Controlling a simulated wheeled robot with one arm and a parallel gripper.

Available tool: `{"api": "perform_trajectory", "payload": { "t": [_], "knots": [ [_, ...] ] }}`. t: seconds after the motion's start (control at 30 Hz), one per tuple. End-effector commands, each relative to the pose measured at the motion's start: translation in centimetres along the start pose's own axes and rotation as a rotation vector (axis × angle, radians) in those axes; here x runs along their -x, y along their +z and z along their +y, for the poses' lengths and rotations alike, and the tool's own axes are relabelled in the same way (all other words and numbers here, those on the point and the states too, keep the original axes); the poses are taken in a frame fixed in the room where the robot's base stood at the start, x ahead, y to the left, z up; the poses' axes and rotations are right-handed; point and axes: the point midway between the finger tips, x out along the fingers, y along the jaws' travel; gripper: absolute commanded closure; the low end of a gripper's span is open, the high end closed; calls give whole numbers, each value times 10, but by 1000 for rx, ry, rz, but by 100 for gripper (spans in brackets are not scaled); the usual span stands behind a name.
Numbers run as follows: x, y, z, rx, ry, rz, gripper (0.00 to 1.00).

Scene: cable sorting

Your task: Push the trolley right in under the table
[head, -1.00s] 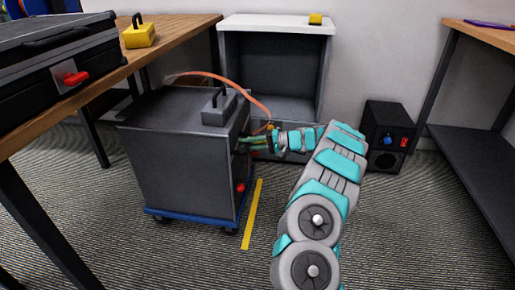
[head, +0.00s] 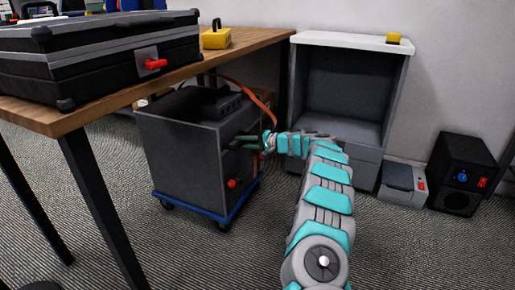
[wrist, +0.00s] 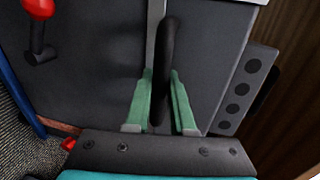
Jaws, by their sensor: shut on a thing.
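The trolley (head: 188,160) is a dark grey box on a blue wheeled base (head: 212,212). It stands at the left table (head: 258,40), with its back part under the tabletop and its near part sticking out in front. My gripper (head: 246,142) is at the trolley's right side in the head view. In the wrist view my gripper (wrist: 160,95) has its green fingers on either side of a black bar handle (wrist: 167,60) on the trolley's face, shut on it. A red knob (wrist: 38,8) sits beside the handle.
A black case (head: 100,60) and a yellow box (head: 216,38) stand on the table. A grey open cabinet (head: 345,90), a grey box (head: 402,180) and a black speaker (head: 462,170) stand right. A table leg (head: 100,205) is at the front left.

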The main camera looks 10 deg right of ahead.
Motion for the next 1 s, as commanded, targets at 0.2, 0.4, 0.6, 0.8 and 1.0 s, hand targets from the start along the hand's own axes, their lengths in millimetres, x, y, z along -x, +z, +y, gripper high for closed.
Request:
{"api": "perform_trajectory", "payload": {
  "t": [0.2, 0.4, 0.6, 0.8, 1.0],
  "knots": [
    [-25, 1, -3, -1, 2, -4, 100],
    [-32, 1, -6, 0, 1, -2, 100],
    [-33, 1, -7, 0, 0, -2, 100],
    [-34, 1, -7, 0, 0, -3, 71],
    [-32, 0, -7, -1, 0, -2, 49]
  ]
}}
